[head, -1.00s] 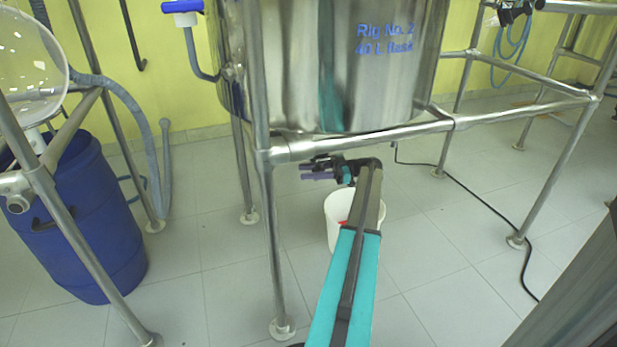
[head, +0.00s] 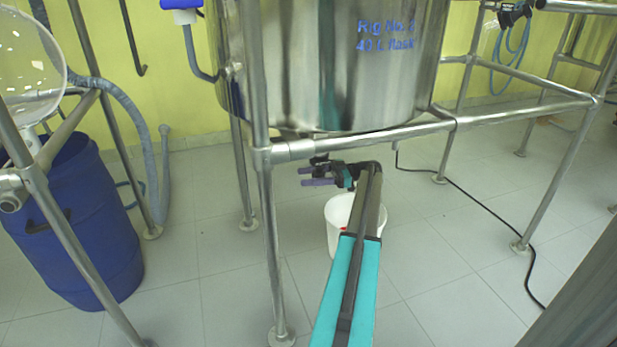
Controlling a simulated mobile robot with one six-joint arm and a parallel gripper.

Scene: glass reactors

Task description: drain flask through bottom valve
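The flask (head: 325,75) is a large shiny steel vessel marked "Rig No. 2" and "40 L flask", held in a steel pipe frame. Its underside sits just behind the front rail. My gripper (head: 308,176) is below that rail and under the flask, pointing left. Its two fingers, one purple, show apart with a gap between them and nothing clear in it. The bottom valve cannot be made out clearly; the rail and my wrist cover that area. A white bucket (head: 384,222) stands on the floor below, partly hidden by my arm, with something small and red at it.
The frame's front rail (head: 390,133) and legs (head: 271,250) are close to my arm. A blue drum (head: 85,225) and a glass vessel (head: 25,60) stand at left. A black cable (head: 480,200) lies on the floor at right. The tiled floor in front is mostly clear.

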